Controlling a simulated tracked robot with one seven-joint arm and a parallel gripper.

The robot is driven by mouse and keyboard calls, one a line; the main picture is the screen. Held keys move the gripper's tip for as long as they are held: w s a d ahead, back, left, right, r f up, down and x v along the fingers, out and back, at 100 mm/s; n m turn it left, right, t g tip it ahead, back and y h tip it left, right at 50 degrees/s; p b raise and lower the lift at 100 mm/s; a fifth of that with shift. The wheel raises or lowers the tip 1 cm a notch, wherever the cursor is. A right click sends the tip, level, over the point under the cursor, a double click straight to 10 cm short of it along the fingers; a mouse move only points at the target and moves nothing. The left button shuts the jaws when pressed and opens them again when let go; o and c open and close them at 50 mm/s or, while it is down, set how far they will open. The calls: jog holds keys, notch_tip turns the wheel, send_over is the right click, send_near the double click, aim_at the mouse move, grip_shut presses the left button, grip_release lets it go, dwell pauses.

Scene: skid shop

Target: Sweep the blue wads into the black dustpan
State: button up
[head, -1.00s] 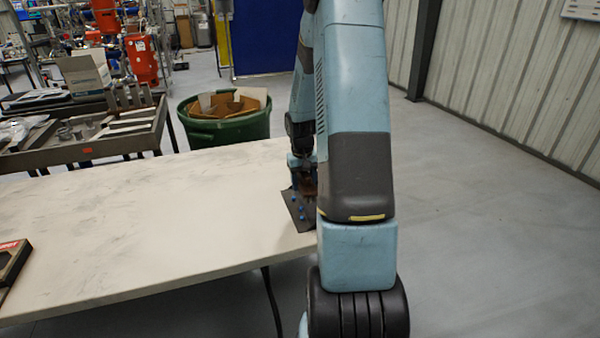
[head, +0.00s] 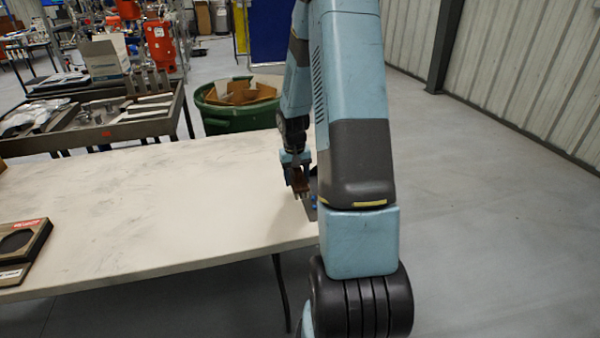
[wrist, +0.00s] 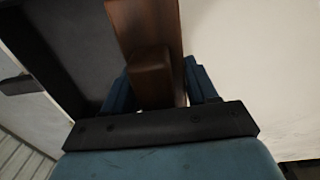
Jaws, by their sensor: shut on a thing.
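My gripper (head: 297,168) is shut on a brown wooden brush (head: 299,184) at the table's right end. The wrist view shows the wooden brush (wrist: 147,25) between the blue fingers (wrist: 160,88). The dark dustpan (head: 310,208) lies on the table just right of the brush in the head view, mostly hidden behind my arm. It fills the left of the wrist view as a dark grey surface with a black rim (wrist: 42,62). A bit of blue from the wads (head: 315,200) shows at the dustpan; how many lie in it is hidden.
The pale table (head: 170,200) is clear across its middle. A dark open case (head: 22,245) lies at its left edge. A green bin with cardboard (head: 235,115) stands behind the table. A metal cart (head: 95,125) with parts stands at the back left.

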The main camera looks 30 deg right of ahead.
aim_at(311, 196)
jog(key=shift+f, duration=2.95)
jog(key=shift+f, duration=0.5)
jog(key=shift+r, duration=0.1)
jog(key=shift+s+d+r, duration=0.1)
jog(key=shift+s+d, duration=0.15)
jog(key=shift+d, duration=0.45)
jog(key=shift+s+d+r, duration=0.1)
jog(key=shift+s+d, duration=0.15)
jog(key=shift+d, duration=0.45)
jog(key=shift+s+d, duration=0.25)
jog(key=shift+d, duration=0.5)
jog(key=shift+d, duration=0.1)
jog(key=shift+s+d, duration=0.2)
jog(key=shift+d, duration=0.4)
jog(key=shift+s+d, duration=0.2)
jog(key=shift+d, duration=0.4)
jog(key=shift+c, duration=0.3)
jog(key=shift+r, duration=0.2)
